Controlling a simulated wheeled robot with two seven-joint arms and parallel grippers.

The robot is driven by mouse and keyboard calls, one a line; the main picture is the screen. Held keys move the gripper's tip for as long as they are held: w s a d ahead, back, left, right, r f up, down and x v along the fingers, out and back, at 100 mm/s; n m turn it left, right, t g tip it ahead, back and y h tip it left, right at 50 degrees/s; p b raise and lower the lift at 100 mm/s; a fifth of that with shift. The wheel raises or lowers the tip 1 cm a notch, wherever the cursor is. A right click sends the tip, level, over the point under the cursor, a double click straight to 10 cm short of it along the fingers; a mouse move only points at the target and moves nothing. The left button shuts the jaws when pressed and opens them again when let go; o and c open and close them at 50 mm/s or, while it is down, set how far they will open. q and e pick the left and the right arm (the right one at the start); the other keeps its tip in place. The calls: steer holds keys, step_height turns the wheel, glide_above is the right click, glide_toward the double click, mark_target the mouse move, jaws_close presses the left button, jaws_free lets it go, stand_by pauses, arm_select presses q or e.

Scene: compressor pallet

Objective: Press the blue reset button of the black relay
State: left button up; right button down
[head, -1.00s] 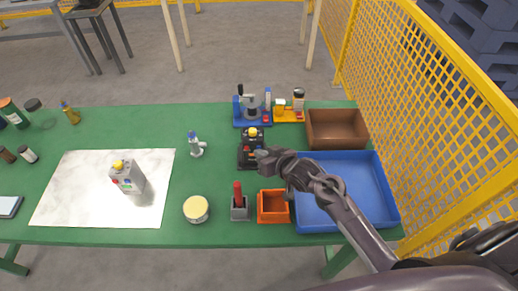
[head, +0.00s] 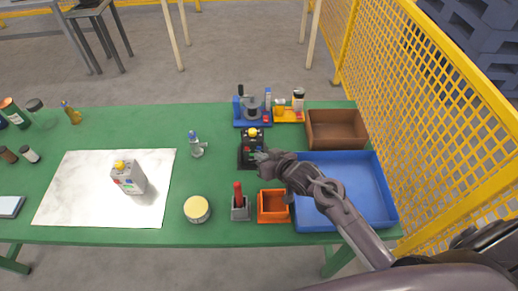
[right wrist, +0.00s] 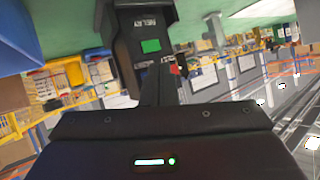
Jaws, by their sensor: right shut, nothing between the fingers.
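I cannot make out the blue reset button. My left gripper is not in view.
A blue tray (head: 384,215) lies under my right arm, beside an orange box (head: 274,218) and a red-handled tool in a grey holder (head: 240,212). Blue and yellow fixtures (head: 252,122) stand behind the relay. A grey box (head: 128,179) with a yellow top stands on a white sheet.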

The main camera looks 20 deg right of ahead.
steer(key=s+p, duration=0.1)
steer(key=s, duration=0.1)
steer(key=s+a+p, duration=0.1)
steer(key=s+p, duration=0.1)
steer(key=s, duration=0.1)
steer(key=shift+s+a, duration=0.35)
steer(key=shift+a, duration=0.05)
steer(key=shift+f, duration=0.1)
stand_by(0.6)
